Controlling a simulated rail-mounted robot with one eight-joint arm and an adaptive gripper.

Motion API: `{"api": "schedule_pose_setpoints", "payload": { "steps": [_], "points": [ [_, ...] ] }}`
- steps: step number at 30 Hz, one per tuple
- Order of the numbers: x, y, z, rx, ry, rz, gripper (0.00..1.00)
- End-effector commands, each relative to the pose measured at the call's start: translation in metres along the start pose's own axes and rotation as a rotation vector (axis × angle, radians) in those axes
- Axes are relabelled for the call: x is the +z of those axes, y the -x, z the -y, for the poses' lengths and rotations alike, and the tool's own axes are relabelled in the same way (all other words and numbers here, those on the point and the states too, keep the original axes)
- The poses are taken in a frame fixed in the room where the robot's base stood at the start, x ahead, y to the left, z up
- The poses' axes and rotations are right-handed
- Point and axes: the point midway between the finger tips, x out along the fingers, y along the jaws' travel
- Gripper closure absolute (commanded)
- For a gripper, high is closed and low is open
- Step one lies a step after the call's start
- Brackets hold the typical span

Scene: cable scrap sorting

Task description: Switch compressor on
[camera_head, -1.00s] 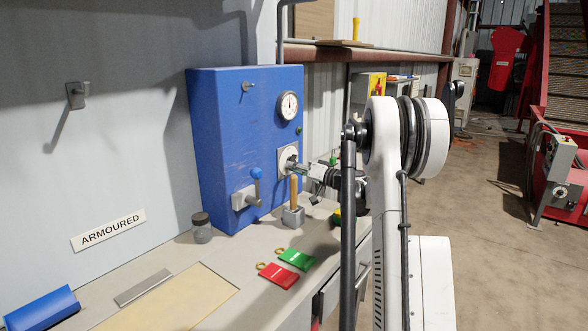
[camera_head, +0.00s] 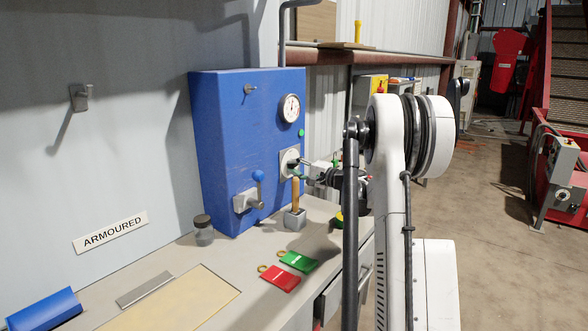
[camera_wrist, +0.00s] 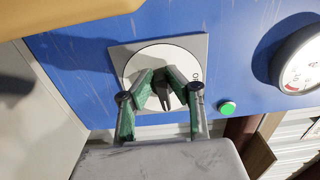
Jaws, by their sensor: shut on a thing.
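The compressor panel is a blue box (camera_head: 230,130) on the bench against the wall. Its rotary switch has a white dial on a grey square plate (camera_head: 285,165); the plate also shows in the wrist view (camera_wrist: 125,62). My gripper (camera_head: 300,165) is at the dial. In the wrist view my green-padded fingers (camera_wrist: 162,88) are shut on the dark switch knob (camera_wrist: 166,100), which they partly hide. A green indicator (camera_wrist: 227,107) beside the plate looks bright. A round pressure gauge (camera_head: 289,108) sits above the switch. A blue-knobbed lever (camera_head: 258,177) is lower left.
A wooden-handled tool (camera_head: 295,205) stands in a grey block close below my gripper. A jar (camera_head: 203,230), red tag (camera_head: 281,278) and green tag (camera_head: 299,261) are on the bench. The floor at right is mostly clear.

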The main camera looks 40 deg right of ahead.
Motion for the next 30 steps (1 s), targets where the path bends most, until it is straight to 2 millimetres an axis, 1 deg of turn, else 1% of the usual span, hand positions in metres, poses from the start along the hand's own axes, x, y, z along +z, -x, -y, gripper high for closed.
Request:
{"api": "schedule_pose_setpoints", "payload": {
  "steps": [4, 10, 26, 27, 30],
  "points": [
    [0.0001, 0.0010, -0.0002, 0.002, -0.071, 0.000, 1.00],
    [0.0002, 0.0010, 0.0006, 0.002, -0.127, 0.000, 1.00],
    [0.0000, 0.0009, 0.0013, 0.002, -0.146, 0.000, 1.00],
    [0.0000, 0.0009, 0.0014, 0.002, -0.146, 0.000, 0.81],
    [0.0000, 0.0007, 0.0016, 0.001, -0.146, 0.000, 0.68]
  ]
}}
